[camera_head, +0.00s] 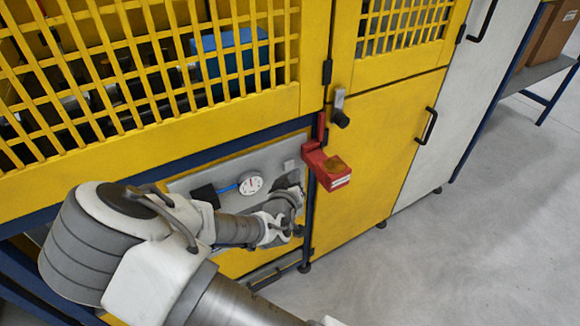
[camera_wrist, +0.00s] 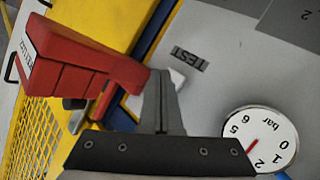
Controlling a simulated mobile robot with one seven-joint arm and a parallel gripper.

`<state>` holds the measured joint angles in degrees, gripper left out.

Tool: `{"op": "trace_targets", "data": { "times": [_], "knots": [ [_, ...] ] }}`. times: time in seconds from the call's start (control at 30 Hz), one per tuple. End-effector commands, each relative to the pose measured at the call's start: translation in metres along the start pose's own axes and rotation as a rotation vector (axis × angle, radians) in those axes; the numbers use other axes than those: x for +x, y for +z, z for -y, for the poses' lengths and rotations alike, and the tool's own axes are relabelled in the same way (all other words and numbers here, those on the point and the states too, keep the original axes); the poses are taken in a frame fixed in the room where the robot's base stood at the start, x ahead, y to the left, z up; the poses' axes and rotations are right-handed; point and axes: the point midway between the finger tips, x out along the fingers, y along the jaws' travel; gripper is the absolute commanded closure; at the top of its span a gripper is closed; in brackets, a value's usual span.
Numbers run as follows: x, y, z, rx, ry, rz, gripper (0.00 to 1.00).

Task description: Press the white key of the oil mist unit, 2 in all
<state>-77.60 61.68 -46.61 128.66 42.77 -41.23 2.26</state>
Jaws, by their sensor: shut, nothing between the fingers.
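In the head view my gripper (camera_head: 291,182) is in front of the panel's right part. I cannot make out the key for sure there.
A red block-shaped fixture (camera_head: 330,168) juts out right of my gripper, close by; it also fills the left of the wrist view (camera_wrist: 80,65). A round bar gauge (camera_wrist: 262,137) is on the panel. Yellow mesh guards (camera_head: 130,60) stand above. The floor at right is clear.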

Motion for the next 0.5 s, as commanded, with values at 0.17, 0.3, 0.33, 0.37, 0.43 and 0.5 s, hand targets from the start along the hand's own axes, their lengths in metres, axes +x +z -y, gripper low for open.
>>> {"op": "trace_targets", "data": {
  "times": [0.17, 0.3, 0.33, 0.37, 0.43, 0.5],
  "knots": [
    [0.0045, -0.003, 0.003, 0.0, 0.0, 0.0, 1.0],
    [0.0051, -0.0035, 0.0036, 0.0, 0.0, 0.001, 1.0],
    [0.0051, -0.0035, 0.0036, 0.0, 0.0, 0.001, 1.0],
    [0.0051, -0.0035, 0.0036, 0.0, 0.0, 0.001, 1.0],
    [0.005, -0.0035, 0.0036, 0.0, 0.0, 0.0, 1.0],
    [0.005, -0.0036, 0.0036, 0.0, 0.0, 0.0, 1.0]
  ]
}}
